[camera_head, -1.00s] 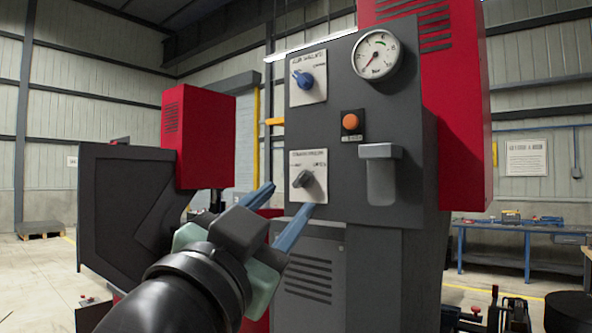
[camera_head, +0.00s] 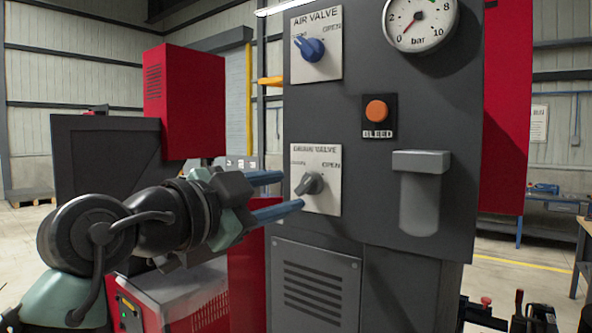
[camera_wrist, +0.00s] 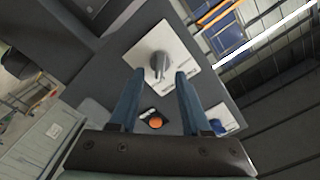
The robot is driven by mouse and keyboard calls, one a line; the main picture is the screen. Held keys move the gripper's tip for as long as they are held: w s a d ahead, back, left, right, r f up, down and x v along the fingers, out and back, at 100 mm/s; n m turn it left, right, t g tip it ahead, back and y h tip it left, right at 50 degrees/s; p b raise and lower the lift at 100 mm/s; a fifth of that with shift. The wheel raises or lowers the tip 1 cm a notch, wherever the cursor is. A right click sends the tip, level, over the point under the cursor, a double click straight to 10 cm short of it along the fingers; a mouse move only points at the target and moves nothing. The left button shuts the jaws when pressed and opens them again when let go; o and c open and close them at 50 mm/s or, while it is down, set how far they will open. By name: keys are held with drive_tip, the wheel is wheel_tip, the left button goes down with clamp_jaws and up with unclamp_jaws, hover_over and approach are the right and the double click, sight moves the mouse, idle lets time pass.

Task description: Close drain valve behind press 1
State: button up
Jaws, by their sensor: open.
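The drain valve is a grey knob (camera_head: 310,184) on a white plate (camera_head: 328,204) low on the dark panel. The plate's heading is blurred but looks like "DRAIN VALVE", with "OPEN" at its upper right; the left word is unclear. I cannot tell for sure which word the knob points to. My gripper (camera_head: 284,191) is open and empty just left of the knob, with its blue fingers aimed at the plate. In the wrist view the knob (camera_wrist: 158,66) shows between and beyond the fingertips (camera_wrist: 159,74), apparently not touching them.
Above on the panel (camera_head: 350,226) are a blue air valve knob (camera_head: 310,48) and a pressure gauge (camera_head: 420,22). An orange bleed button (camera_head: 377,110) and a grey cup-shaped fitting (camera_head: 420,195) stick out at the right. A red box (camera_head: 185,100) stands behind my arm.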

sight(303, 186)
drive_tip(key=p+x, duration=0.1)
drive_tip(key=x, duration=0.2)
drive_tip(key=shift+w+d+r, duration=0.1)
drive_tip(key=shift+d+r, duration=0.1)
drive_tip(key=shift+w+d+f, duration=0.15)
drive_tip(key=shift+w+f, duration=0.05)
drive_tip(key=shift+w, duration=0.15)
clamp_jaws()
